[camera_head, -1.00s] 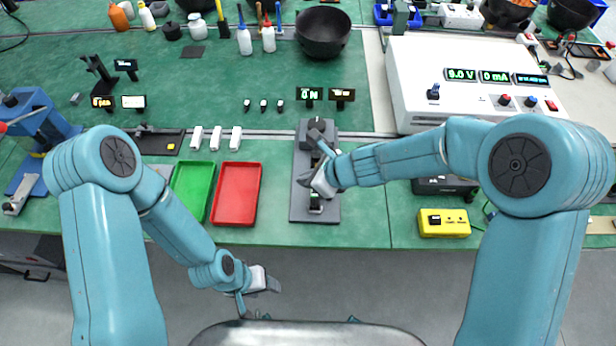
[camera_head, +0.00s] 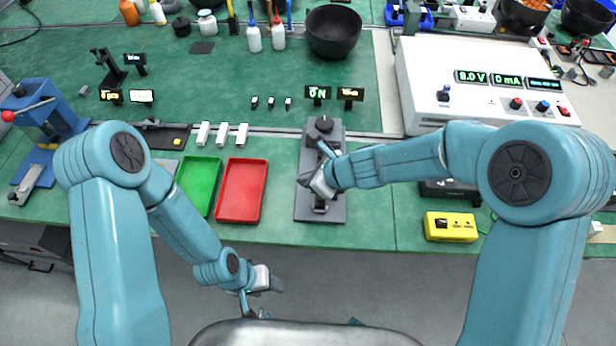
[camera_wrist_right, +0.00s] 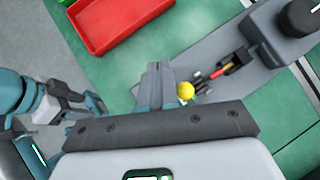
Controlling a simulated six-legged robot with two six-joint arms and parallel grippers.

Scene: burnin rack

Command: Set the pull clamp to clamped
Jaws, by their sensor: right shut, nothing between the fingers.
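The pull clamp shows in the right wrist view as a small linkage with a red lever (camera_wrist_right: 222,71) and a yellow ball knob (camera_wrist_right: 186,90). It is mounted on a long grey fixture base (camera_wrist_right: 188,70). In the head view the fixture (camera_head: 333,214) stands near the table's front edge, and my right gripper hides much of the clamp. My right gripper (camera_wrist_right: 157,66) is shut and empty, its fingers beside the yellow knob; I cannot tell if they touch it. It also shows low over the fixture in the head view (camera_head: 308,181). My left gripper (camera_head: 275,284) hangs in front of the table; its jaw opening is unclear.
A red tray (camera_head: 241,191) and a green tray (camera_head: 198,186) lie left of the fixture. A display reading 0 N (camera_head: 318,93) stands behind it. A yellow box (camera_head: 451,227) and a white power supply (camera_head: 480,85) are to the right.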

